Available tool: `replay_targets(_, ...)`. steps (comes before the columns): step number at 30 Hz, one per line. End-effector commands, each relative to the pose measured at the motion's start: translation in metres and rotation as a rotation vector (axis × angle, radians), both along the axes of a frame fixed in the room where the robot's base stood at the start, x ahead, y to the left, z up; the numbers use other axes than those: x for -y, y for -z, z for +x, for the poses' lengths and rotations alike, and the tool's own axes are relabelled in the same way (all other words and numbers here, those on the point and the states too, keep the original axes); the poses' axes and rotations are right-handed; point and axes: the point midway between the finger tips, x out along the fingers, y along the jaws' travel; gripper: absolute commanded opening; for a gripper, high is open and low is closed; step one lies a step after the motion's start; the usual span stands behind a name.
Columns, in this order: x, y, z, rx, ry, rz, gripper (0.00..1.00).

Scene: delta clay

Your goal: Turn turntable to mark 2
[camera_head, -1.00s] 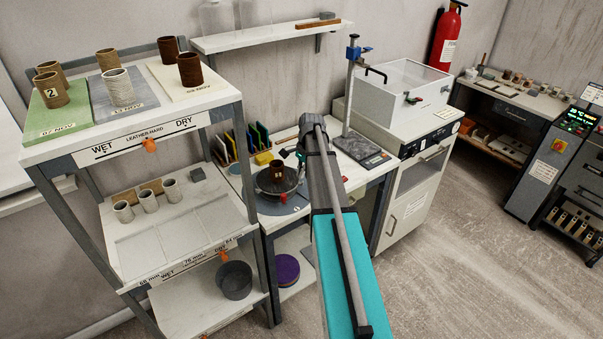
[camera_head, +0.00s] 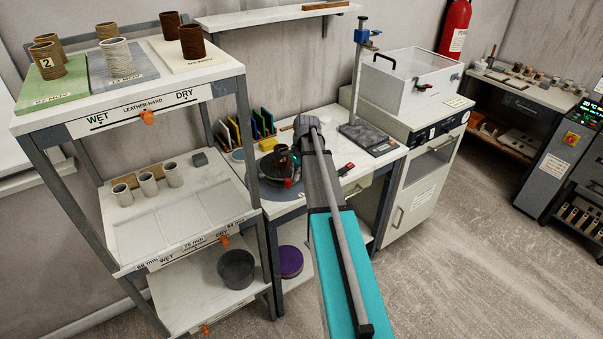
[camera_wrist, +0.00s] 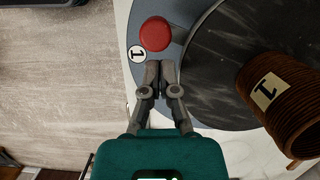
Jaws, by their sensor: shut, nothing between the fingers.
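The turntable is a dark round disc (camera_wrist: 225,65) on a blue-grey base with a white mark 1 (camera_wrist: 137,53). A red round knob (camera_wrist: 155,33) sits at the disc's edge, beside mark 1. A brown ribbed cup (camera_wrist: 285,100) labelled 1 is on the disc. My gripper (camera_wrist: 160,66) is shut and empty, its fingertips over the base just short of the knob, with a small gap in the picture. In the head view the turntable (camera_head: 270,192) is partly hidden by my gripper and arm.
A shelf rack (camera_head: 240,165) with cups stands close on the left. A scale (camera_head: 370,138) and a clear-lidded box (camera_head: 405,75) are at the right. Coloured upright cards (camera_head: 250,128) stand behind the turntable. A small red-ended item (camera_head: 347,168) lies on the bench right of my arm.

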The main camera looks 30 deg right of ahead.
Motion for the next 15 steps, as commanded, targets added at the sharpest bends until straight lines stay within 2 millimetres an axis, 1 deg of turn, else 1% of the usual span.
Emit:
replay_targets(1,-0.0044,0.0001,-0.0012,0.000,-0.001,0.000,0.00)
replay_targets(6,-0.0108,0.0003,-0.0015,0.000,0.000,0.000,0.00)
replay_targets(15,-0.0118,0.0003,-0.0012,0.000,0.001,0.000,0.00)
